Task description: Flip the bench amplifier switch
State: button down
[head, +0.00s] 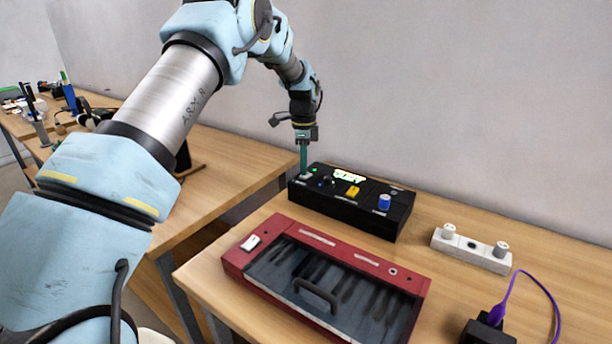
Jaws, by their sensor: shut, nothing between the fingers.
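The black box with knobs, which I take for the bench amplifier (349,216), stands at the back of the near table. Its top has a lit green display (349,175), a small green light (315,170), a yellow part (352,191) and a blue knob (384,202). A pale switch (306,177) sits at its left end. My gripper (304,172) is shut and empty, pointing straight down with its tips at this switch. I cannot tell whether the tips touch it, nor which way the switch is set.
A red case (240,262) with a dark clear lid, handle and white switch lies in front of the black box. A white strip with knobs (472,250) is to the right. A black block (487,331) with a purple cable is at the lower right.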

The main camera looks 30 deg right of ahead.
jog(key=shift+f, duration=0.55)
dwell(0.4)
jog(key=shift+r+p, duration=2.15)
jog(key=shift+r, duration=1.4)
jog(key=s+a+r+n, duration=0.15)
jog(key=a+n, duration=0.25)
jog(key=a, duration=0.4)
jog(key=a+r+n, duration=0.3)
jog(key=a+n, duration=0.1)
jog(key=a, duration=0.5)
jog(key=s+a+r+n, duration=0.15)
jog(key=a+n, duration=0.25)
jog(key=a, duration=0.4)
jog(key=s+a+n+t, duration=0.1)
jog(key=s+a+n, duration=1)
jog(key=s+a, duration=0.4)
jog(key=a, duration=0.2)
jog(key=shift+s+a+t, duration=0.2)
jog(key=shift+a+t, duration=0.1)
jog(key=shift+a, duration=0.05)
